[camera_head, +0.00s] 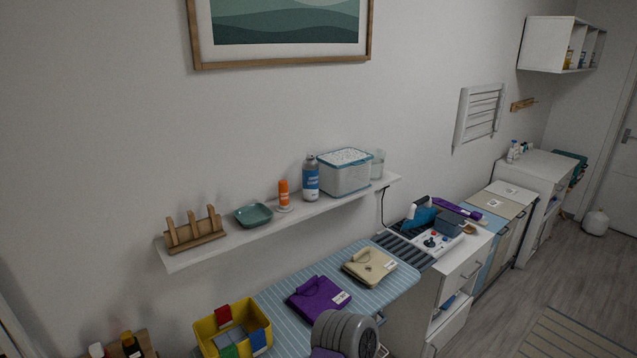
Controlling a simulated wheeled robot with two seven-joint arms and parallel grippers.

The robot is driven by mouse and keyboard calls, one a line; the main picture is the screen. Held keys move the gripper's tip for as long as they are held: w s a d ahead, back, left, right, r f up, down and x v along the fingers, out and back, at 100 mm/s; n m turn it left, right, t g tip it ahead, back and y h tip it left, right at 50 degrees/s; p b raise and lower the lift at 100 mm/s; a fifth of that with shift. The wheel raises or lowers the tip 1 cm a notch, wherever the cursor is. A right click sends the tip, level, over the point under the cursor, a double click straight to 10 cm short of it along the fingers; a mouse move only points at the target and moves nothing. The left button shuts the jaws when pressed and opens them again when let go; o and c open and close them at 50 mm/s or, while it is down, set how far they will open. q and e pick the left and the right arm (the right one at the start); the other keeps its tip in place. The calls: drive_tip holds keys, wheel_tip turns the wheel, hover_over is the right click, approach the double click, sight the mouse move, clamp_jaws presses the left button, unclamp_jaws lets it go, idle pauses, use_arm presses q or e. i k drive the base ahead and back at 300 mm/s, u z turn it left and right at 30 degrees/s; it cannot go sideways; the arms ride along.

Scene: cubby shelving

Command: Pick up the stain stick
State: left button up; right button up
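A small upright stick with an orange upper part and a white base, which looks like the stain stick (284,193), stands on the white wall shelf (220,239). A blue and white spray can (311,178) stands just to its right, and a shallow green dish (253,215) sits to its left. Nothing touches or covers the stick. Neither of my grippers shows in the head view.
Below, a striped ironing board (380,300) holds folded purple (318,299) and beige (369,266) cloths. A yellow bin (207,334) stands at the lower left. A grey ribbed rounded form fills the bottom middle.

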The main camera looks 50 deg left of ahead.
sight(284, 186)
drive_tip(key=i, duration=1.8)
drive_tip(key=u, duration=3.6)
